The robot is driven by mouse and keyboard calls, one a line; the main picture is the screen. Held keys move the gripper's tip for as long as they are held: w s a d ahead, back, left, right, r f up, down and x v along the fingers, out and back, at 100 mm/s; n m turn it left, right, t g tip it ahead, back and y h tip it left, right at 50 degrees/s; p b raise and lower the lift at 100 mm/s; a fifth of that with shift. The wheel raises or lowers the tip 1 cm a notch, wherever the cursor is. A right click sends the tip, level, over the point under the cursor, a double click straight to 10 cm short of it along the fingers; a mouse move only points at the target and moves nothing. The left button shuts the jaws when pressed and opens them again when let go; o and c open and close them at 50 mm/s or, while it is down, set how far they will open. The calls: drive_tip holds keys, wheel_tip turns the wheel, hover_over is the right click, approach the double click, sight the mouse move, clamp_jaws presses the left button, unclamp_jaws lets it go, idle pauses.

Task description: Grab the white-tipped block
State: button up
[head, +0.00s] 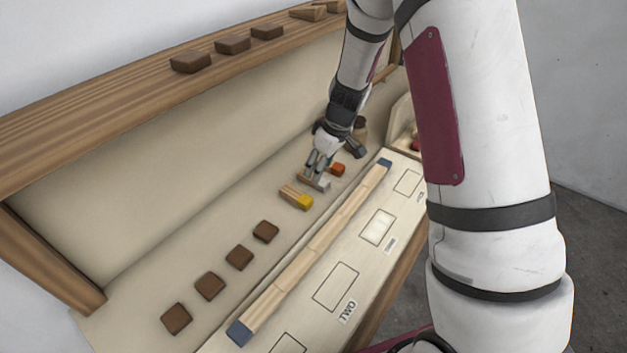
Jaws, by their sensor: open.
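The white-tipped block (322,184) lies on the light work surface, in the row of tipped blocks. Its pale end shows below my fingers, and part of it is hidden by them. My gripper (315,173) is open and points down right at this block, with the fingers around or just above it. I cannot tell whether they touch it. A yellow-tipped block (302,201) lies close by, to the lower left. An orange-red-tipped block (338,169) lies close by, to the upper right.
A long wooden strip with dark blue ends (311,252) runs along the front, beside a panel with outlined boxes (335,287). Several brown blocks (239,257) lie to the lower left. More brown pieces (233,45) sit on the shelf (110,98) above. A bin (401,122) stands behind at right.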

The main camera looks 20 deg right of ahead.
sight(324, 184)
drive_tip(key=x, duration=0.3)
drive_tip(key=shift+w+a+f, duration=0.2)
drive_tip(key=shift+a, duration=0.15)
drive_tip(key=shift+w+f, duration=0.2)
drive_tip(key=shift+f, duration=0.3)
drive_tip(key=shift+a+f, duration=0.1)
drive_tip(key=shift+f, duration=0.05)
clamp_jaws()
